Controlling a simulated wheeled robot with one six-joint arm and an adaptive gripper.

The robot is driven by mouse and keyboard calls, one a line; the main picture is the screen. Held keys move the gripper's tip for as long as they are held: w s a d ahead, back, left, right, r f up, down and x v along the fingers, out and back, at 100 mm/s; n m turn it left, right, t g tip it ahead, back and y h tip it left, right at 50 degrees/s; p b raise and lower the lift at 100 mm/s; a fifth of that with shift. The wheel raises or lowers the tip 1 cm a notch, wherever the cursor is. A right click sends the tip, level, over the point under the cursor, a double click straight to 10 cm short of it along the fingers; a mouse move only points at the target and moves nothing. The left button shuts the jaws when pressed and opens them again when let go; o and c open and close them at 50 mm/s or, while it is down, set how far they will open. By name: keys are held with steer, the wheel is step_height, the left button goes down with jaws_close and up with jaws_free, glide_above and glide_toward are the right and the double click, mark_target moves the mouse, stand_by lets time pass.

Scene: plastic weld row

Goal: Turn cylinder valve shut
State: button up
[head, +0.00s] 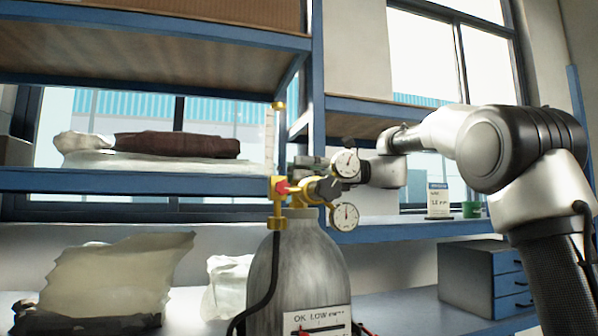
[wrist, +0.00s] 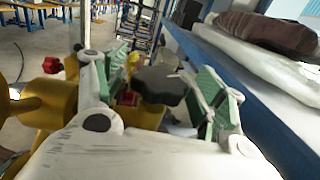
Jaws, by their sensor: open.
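A grey gas cylinder (head: 296,268) stands upright in the middle of the head view, with a brass valve and regulator (head: 279,209) on top. Two round gauges, an upper one (head: 347,163) and a lower one (head: 344,216), sit at its right side. In the wrist view a dark lobed knob (wrist: 160,86) lies between the green-padded fingers of my gripper (wrist: 164,76). The fingers are spread, one on each side of the knob, and I cannot tell whether either touches it. Brass fittings (wrist: 48,100) show at left. In the head view my gripper is partly hidden behind the upper gauge.
Blue-framed shelves (head: 150,183) stand behind, holding a brown roll (head: 178,146) on pale wrapping. A green cup (head: 471,209) and a small labelled box (head: 438,200) are at right. A black hose (head: 268,285) runs down the cylinder. A grey drawer unit (head: 470,280) stands lower right.

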steer(key=c, duration=1)
steer(key=m+t, duration=0.2)
steer(key=t, duration=0.2)
steer(key=shift+s+m, duration=0.15)
steer(key=shift+m, duration=0.25)
steer(key=shift+c, duration=0.2)
steer(key=shift+m+t, duration=0.9)
steer(key=shift+t, duration=0.7)
steer(key=o, duration=1)
steer(key=shift+o, duration=0.2)
step_height(320, 180, up, 10)
